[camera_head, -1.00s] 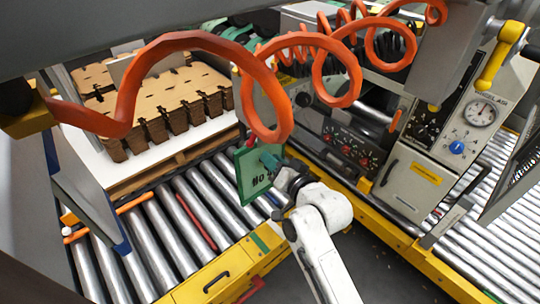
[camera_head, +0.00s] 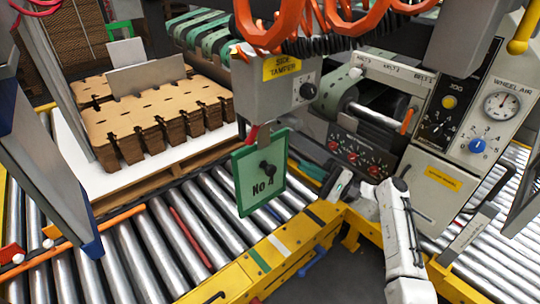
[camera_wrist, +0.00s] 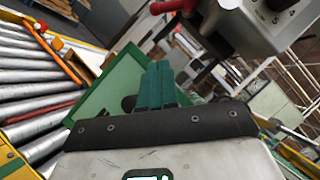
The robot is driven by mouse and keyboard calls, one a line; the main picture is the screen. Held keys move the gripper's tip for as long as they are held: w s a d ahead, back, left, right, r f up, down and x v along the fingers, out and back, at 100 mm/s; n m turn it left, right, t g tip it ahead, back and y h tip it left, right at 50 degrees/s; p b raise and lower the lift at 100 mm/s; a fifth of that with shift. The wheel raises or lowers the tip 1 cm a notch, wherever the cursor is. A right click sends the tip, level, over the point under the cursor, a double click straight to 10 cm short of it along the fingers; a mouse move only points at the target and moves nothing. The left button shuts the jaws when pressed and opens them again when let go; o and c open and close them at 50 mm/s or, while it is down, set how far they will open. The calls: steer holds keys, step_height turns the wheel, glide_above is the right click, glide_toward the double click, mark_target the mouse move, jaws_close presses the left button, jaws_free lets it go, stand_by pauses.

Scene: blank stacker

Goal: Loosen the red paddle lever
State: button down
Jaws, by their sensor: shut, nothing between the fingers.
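A red lever-like part (camera_wrist: 172,6) shows at the top edge of the wrist view, beside a grey box (camera_wrist: 245,25) with a dial. I cannot tell for sure that both are the same lever. My gripper (camera_head: 312,170) is to the right of the plate in the head view, apart from the red part. In the wrist view its teal fingers (camera_wrist: 157,68) are together and empty, with a green panel (camera_wrist: 105,95) behind them.
Rollers (camera_head: 150,245) with a yellow frame (camera_head: 235,270) run below the plate. Stacked cardboard blanks (camera_head: 155,120) stand at the left. A control panel (camera_head: 450,130) with a gauge is at the right. Orange coiled hose (camera_head: 345,20) hangs overhead.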

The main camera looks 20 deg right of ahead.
steer(key=s+a+r+p+x, duration=0.1)
steer(key=s+x, duration=0.1)
steer(key=x, duration=1)
steer(key=shift+w+a+r, duration=0.2)
steer(key=shift+a+r, duration=0.2)
steer(key=shift+r, duration=0.05)
